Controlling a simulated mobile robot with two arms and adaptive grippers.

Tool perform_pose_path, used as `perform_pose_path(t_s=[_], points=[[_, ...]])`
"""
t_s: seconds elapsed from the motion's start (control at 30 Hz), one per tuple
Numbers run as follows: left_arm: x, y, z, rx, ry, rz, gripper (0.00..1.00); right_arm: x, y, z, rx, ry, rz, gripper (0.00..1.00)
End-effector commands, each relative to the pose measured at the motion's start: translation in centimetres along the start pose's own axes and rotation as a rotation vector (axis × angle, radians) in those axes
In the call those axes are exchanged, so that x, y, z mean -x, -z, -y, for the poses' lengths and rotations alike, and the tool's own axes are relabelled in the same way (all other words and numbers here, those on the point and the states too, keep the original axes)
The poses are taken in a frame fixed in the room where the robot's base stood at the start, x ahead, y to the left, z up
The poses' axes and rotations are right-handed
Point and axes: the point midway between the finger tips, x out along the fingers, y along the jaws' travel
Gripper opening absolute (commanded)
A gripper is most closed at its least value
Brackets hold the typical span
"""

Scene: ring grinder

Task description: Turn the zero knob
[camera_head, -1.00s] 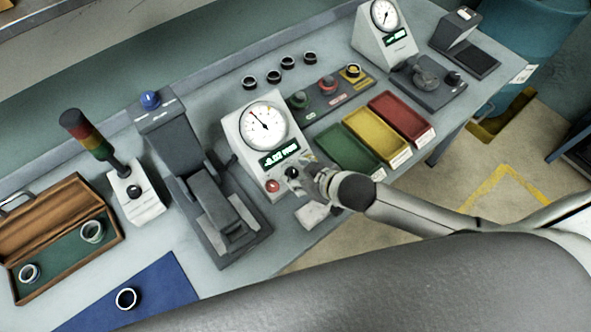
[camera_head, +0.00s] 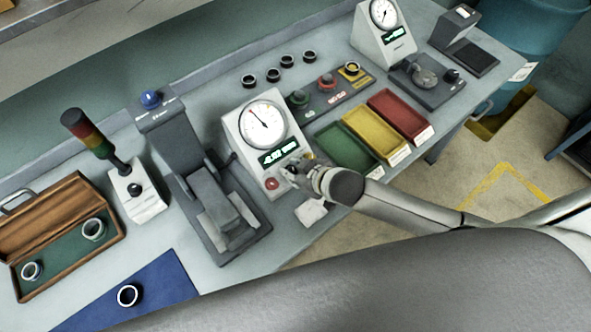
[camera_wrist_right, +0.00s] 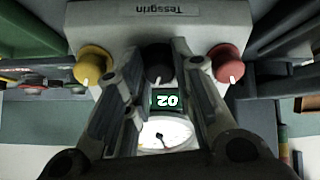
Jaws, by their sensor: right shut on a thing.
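The near gauge box (camera_head: 235,128) has a white round dial and a green-lit display (camera_head: 278,154). Its front carries a red knob (camera_head: 271,184), which also shows in the right wrist view (camera_wrist_right: 227,66). There a black knob (camera_wrist_right: 158,63) sits in the middle and a yellow knob (camera_wrist_right: 93,64) at left, each with a white mark. I cannot read which is labelled zero. My right gripper (camera_wrist_right: 160,85) is shut on the black knob, with a finger on each side; the contact is partly hidden. In the head view my right gripper (camera_head: 297,171) covers that part of the box front.
Green (camera_head: 343,148), yellow (camera_head: 376,136) and red (camera_head: 401,114) trays lie right of the box. A grey press-like device (camera_head: 215,200) stands close at left. A second gauge (camera_head: 384,40) is farther back. Several dark rings lie behind the near gauge.

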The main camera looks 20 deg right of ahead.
Motion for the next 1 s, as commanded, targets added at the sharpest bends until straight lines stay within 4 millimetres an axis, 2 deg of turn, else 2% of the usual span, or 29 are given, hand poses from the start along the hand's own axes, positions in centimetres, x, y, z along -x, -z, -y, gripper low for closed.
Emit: perform_pose_path(t_s=[0.37, 1.0], points=[[0.0, 0.0, 0.0, 0.0, 0.0, 0.0, 0.3, 0.0, -0.04, -0.06, 0.073, 0.009, 0.001, 0.0], [0.0, 0.07, -0.02, 0.001, 0.0, -0.002, 0.3, -0.01, -0.01, -0.09, 0.459, 0.061, 0.001, 0.0]])
